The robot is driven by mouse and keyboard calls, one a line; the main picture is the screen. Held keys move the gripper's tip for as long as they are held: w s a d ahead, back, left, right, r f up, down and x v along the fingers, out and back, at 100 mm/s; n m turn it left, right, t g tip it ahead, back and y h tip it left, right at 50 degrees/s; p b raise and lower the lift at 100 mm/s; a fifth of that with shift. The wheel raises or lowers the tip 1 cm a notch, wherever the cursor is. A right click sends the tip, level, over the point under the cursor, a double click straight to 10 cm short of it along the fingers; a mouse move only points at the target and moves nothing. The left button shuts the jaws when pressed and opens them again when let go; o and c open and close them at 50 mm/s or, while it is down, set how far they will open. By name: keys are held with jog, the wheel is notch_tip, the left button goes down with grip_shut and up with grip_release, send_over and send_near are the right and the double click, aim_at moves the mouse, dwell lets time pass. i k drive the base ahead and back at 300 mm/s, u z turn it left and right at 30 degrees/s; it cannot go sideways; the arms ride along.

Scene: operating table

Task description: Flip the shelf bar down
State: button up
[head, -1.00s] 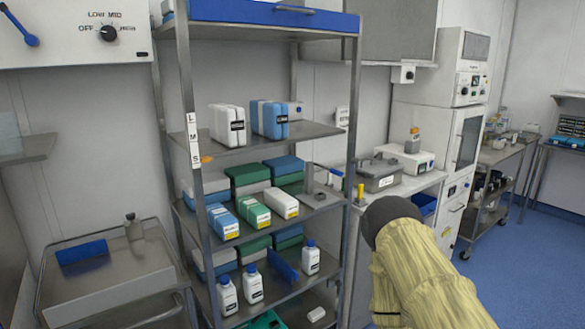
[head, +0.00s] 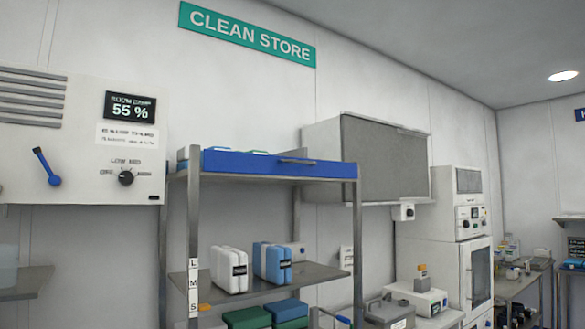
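A blue bar (head: 265,163) stands upright along the front edge of the top shelf of the metal rack.
The middle shelf (head: 308,273) holds white and blue packs (head: 272,262). A control panel (head: 80,140) with a blue lever is on the wall at left. A grey wall cabinet (head: 385,158) is right of the rack's top. Room shows in front of the bar.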

aim_at(214, 160)
jog(key=z, duration=0.05)
jog(key=k, duration=0.5)
jog(key=u, duration=1.6)
jog(key=i, duration=1.3)
jog(key=z, duration=2.3)
jog(key=i, duration=0.25)
